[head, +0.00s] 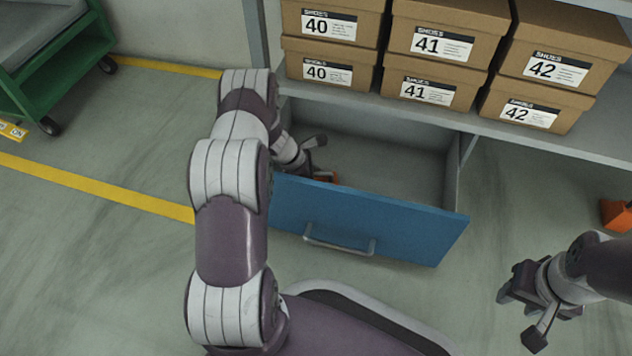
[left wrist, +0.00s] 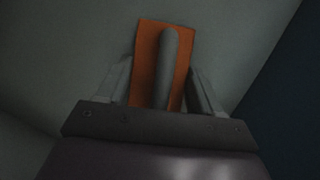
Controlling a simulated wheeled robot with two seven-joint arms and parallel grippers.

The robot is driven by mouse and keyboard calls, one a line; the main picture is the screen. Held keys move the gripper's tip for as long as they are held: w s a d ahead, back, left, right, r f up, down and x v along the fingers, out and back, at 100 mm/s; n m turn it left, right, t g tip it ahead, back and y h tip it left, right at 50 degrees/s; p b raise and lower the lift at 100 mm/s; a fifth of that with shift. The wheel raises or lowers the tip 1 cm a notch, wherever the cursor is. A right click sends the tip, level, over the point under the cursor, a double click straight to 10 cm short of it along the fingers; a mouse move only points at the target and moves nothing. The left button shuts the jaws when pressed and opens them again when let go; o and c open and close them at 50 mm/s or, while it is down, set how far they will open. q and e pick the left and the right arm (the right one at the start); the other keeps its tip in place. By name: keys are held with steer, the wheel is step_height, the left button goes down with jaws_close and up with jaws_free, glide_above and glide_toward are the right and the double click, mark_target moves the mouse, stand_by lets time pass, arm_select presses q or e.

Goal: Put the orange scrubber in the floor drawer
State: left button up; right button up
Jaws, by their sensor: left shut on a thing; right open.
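The floor drawer (head: 358,217) is pulled open, with its blue front and grey handle toward me. My left arm reaches over its left side, and my left gripper (head: 305,160) is inside the drawer. In the left wrist view the orange scrubber (left wrist: 148,62) lies between the fingers of the left gripper (left wrist: 165,85), which are shut on its grey handle. In the head view only a bit of the scrubber (head: 327,177) shows behind the drawer front. I cannot tell whether it touches the drawer floor. My right gripper (head: 522,310) is open and empty over the floor at the right.
Shoe boxes (head: 430,47) stand in stacks on the shelf (head: 545,142) above the drawer. An orange object (head: 615,215) is on the floor at the right edge. A green cart (head: 75,60) stands at the upper left. The drawer's right part is empty.

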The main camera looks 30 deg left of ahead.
arm_select(q)
steer(key=shift+f, duration=0.2)
steer(key=o, duration=1.1)
steer(key=shift+c, duration=0.2)
steer(key=shift+r, duration=0.1)
